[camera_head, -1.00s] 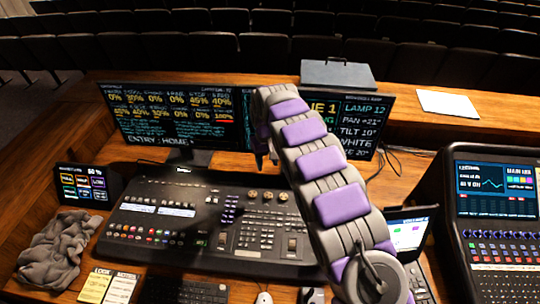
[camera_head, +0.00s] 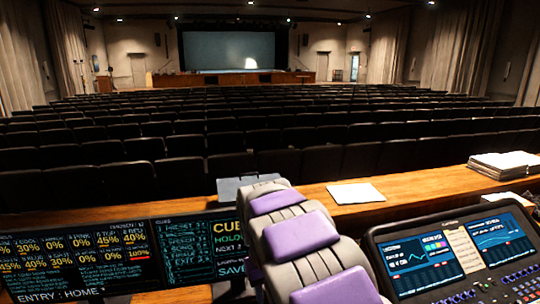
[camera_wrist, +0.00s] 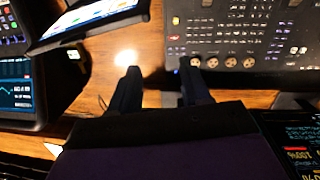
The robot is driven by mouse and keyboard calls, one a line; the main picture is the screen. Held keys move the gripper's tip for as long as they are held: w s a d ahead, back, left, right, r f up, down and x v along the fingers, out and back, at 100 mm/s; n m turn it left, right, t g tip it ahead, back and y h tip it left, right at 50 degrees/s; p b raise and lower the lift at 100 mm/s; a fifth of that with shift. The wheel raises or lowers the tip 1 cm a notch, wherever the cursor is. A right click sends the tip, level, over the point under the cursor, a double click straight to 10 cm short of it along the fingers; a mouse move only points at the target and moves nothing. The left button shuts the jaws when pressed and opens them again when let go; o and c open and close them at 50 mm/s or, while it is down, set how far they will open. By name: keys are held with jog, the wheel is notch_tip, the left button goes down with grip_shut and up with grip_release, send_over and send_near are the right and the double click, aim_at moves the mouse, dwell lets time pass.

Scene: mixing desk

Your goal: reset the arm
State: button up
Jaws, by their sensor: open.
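My gripper (camera_wrist: 158,88) shows in the wrist view with its two dark fingers apart and nothing between them. It is above the wooden desk (camera_wrist: 140,38), beside the edge of the black control console (camera_wrist: 245,40). In the head view my arm, grey with purple pads, rises from the bottom centre in front of the monitors; the gripper itself is hidden there.
Lit monitors (camera_head: 75,255) stand at the lower left, partly behind my arm. A second console (camera_head: 440,255) is at the lower right. A white paper (camera_head: 356,194) and a paper stack (camera_head: 505,165) lie on the wooden ledge (camera_head: 425,190). Rows of seats fill the hall beyond.

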jog(key=s+d+r+m, duration=0.1)
jog(key=s+d+r, duration=0.1)
jog(key=s+d, duration=0.55)
jog(key=s+d+f+m, duration=0.1)
jog(key=s+d, duration=0.1)
jog(key=s, duration=0.7)
jog(key=s+d+f+m+g+b, duration=0.1)
jog(key=s+d, duration=0.1)
jog(key=s, duration=0.7)
jog(key=s+d+f+m+y+b, duration=0.1)
jog(key=s+d, duration=0.1)
jog(key=s, duration=0.7)
jog(key=shift+s+d+f, duration=0.25)
jog(key=shift+s+f, duration=0.05)
jog(key=shift+f, duration=0.1)
